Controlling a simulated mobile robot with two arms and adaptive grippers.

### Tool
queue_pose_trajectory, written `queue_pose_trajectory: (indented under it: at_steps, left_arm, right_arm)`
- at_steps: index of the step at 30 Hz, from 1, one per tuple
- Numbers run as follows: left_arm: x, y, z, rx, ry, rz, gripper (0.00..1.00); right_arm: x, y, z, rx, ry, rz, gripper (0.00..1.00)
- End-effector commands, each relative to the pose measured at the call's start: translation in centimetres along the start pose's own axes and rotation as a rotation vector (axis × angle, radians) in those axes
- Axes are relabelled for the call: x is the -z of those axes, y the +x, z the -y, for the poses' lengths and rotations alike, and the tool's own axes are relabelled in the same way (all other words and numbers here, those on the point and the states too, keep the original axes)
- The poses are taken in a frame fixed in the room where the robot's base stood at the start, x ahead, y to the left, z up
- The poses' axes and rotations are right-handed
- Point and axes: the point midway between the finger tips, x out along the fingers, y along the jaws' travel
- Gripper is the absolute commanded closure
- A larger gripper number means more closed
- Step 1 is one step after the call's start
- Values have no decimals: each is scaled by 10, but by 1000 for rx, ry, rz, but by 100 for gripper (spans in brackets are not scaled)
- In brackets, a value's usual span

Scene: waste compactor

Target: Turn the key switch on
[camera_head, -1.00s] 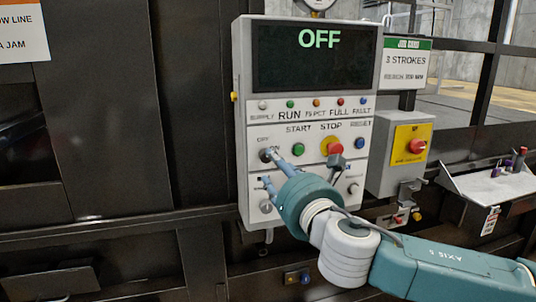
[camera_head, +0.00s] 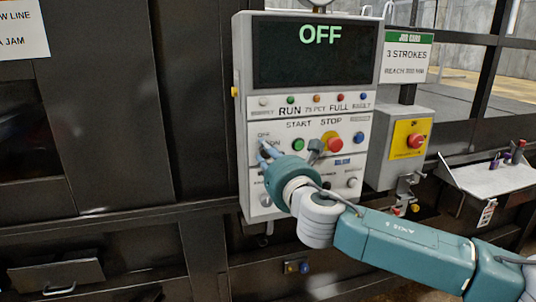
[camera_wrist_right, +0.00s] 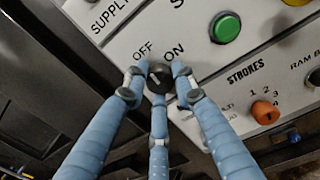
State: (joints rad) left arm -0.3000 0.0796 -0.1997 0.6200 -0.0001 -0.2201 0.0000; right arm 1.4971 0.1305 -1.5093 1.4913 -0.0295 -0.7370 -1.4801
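The key switch (camera_wrist_right: 159,79) is a round dark knob on the white control panel, with OFF and ON printed above it. It shows small pale marks on its face. My right gripper (camera_wrist_right: 159,80) has its three blue fingers around the knob, two above and one below, their tips against its sides. In the head view my right gripper (camera_head: 267,153) is at the panel's left side and hides most of the switch. The panel's display (camera_head: 316,54) reads OFF. My left gripper is not in view.
A green START button (camera_head: 298,144) and a red STOP button (camera_head: 333,140) sit to the right of the switch. An orange strokes knob (camera_wrist_right: 265,112) is below right. A grey box with a red emergency button (camera_head: 416,141) stands further right, near a small shelf (camera_head: 490,184).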

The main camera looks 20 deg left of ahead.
Motion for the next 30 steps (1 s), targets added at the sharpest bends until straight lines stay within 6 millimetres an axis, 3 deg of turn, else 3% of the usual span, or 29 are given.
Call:
queue_pose_trajectory:
  at_steps: [14, 30]
  left_arm:
    - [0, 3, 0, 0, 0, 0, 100]
    - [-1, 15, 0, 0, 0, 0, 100]
  right_arm:
    - [4, 0, 1, 1, 70, -3, 100]
    - [7, 0, -1, -1, 523, 5, 100]
